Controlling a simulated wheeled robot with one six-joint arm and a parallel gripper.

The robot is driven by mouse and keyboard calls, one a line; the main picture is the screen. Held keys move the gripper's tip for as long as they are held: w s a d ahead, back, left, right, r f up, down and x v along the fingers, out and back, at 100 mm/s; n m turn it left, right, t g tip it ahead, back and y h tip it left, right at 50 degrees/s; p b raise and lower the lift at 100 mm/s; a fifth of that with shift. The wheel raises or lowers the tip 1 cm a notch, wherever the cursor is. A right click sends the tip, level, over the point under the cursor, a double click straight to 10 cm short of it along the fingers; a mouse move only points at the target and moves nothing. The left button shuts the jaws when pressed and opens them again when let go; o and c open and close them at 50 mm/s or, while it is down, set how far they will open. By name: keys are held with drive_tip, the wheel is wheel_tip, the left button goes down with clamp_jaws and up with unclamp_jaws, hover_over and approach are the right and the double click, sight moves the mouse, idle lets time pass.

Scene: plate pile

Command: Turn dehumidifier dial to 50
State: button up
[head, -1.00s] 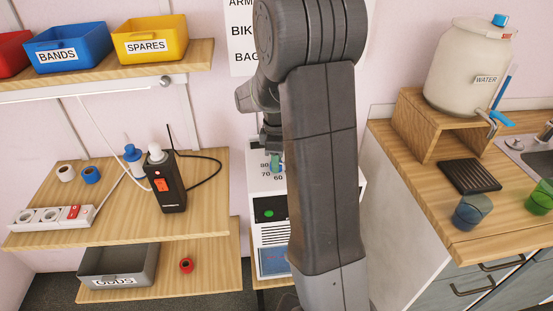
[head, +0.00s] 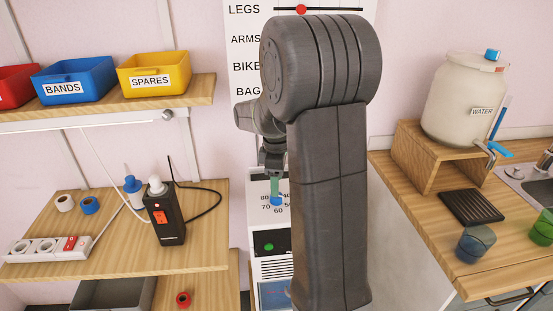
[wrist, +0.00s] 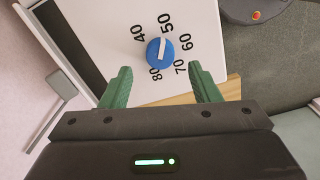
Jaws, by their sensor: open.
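The white dehumidifier (head: 257,225) stands behind my arm in the head view, partly hidden by it. Its blue dial (wrist: 159,54) is ringed by the numbers 40, 50, 60, 70 and 80 in the wrist view. The dial's white pointer mark lies on the side toward 50; its exact setting is hard to tell. The dial also shows in the head view (head: 277,201). My gripper (wrist: 160,67) is open, with its green fingers apart on either side of the dial in the picture. No contact with the dial shows.
A wooden shelf with a black radio (head: 164,215) and a power strip (head: 46,245) is at left. Blue (head: 72,82) and yellow bins sit above. At right, a counter holds a water tank (head: 462,97), a black rack and two cups.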

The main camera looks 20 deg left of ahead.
wheel_tip(320, 180, up, 9)
drive_tip(key=shift+r, duration=0.15)
idle(0.5)
wheel_tip(320, 180, down, 14)
drive_tip(key=shift+r, duration=0.1)
idle(0.5)
